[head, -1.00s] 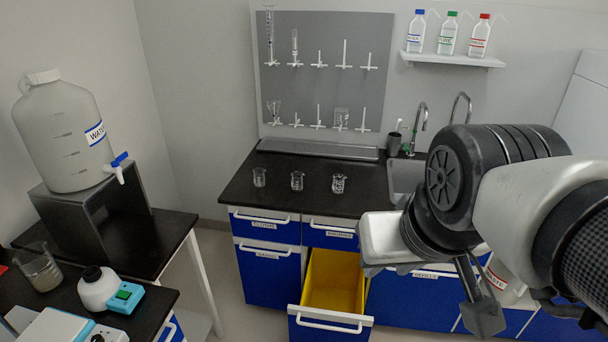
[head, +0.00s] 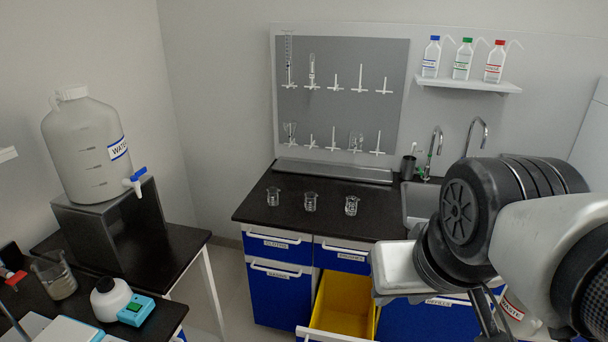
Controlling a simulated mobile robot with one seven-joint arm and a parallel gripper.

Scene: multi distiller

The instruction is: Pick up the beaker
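Three small clear glass beakers stand upright in a row on the black counter (head: 290,226): a left beaker (head: 273,196), a middle beaker (head: 311,201) and a right beaker (head: 351,205). A larger beaker (head: 55,278) stands on the dark table at the far left. The task does not say which beaker is meant. My gripper (head: 492,318) hangs low at the right, in front of the blue cabinets and well apart from all the beakers. It is partly cut off by the bottom edge, and its opening cannot be made out.
A yellow drawer (head: 345,303) stands open below the counter. A sink (head: 418,205) lies right of the beakers, partly behind my arm. A water tank (head: 88,150) on a dark stand is at left. A pegboard (head: 340,60) and bottle shelf (head: 470,85) are behind.

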